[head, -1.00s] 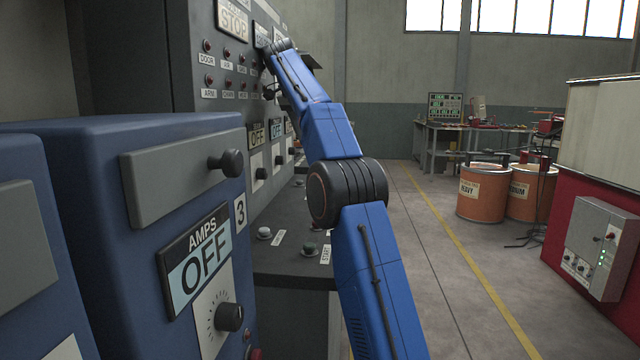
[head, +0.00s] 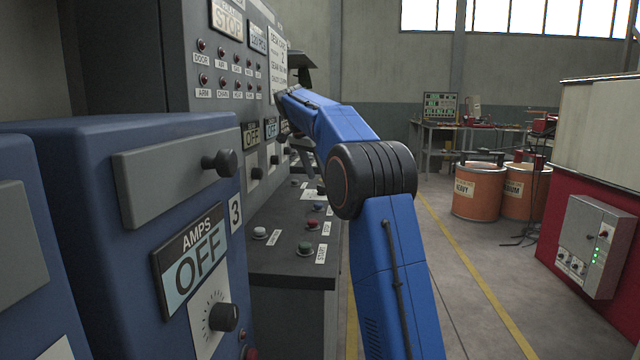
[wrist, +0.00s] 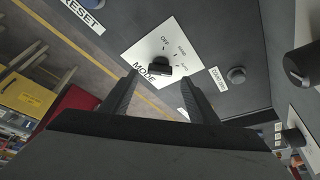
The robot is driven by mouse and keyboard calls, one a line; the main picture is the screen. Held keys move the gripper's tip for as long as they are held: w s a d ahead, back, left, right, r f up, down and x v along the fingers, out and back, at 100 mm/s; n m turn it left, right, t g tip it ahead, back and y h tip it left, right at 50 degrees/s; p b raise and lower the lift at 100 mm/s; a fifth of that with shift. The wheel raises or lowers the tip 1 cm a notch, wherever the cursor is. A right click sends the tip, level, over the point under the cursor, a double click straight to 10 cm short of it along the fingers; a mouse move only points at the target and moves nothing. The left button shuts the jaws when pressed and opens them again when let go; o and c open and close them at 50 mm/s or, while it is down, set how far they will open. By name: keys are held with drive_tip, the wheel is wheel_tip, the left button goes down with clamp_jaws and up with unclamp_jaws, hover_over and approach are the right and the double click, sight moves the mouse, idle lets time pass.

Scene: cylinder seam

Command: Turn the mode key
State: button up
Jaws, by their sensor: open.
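The mode key is a small black knob (wrist: 159,67) on a white plate (wrist: 150,48) in the wrist view. The plate is marked MODE, with OFF and other positions printed around the knob. My gripper (wrist: 161,84) is open, its two dark fingers pointing at the plate, with the knob between and just beyond the tips. I cannot tell whether the fingers touch the panel. In the head view my blue arm reaches to the console (head: 290,243); the gripper end is largely hidden there behind the arm.
A RESET label (wrist: 84,15) and a black button (wrist: 236,75) lie near the mode plate. A larger black knob (wrist: 302,65) is at the right. In the head view, a blue cabinet (head: 75,150) marked AMPS OFF stands close at the left. The floor aisle on the right is clear.

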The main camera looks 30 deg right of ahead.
sight(322, 189)
drive_tip(key=shift+x, duration=1.85)
drive_tip(key=shift+c, duration=0.3)
drive_tip(key=c, duration=1)
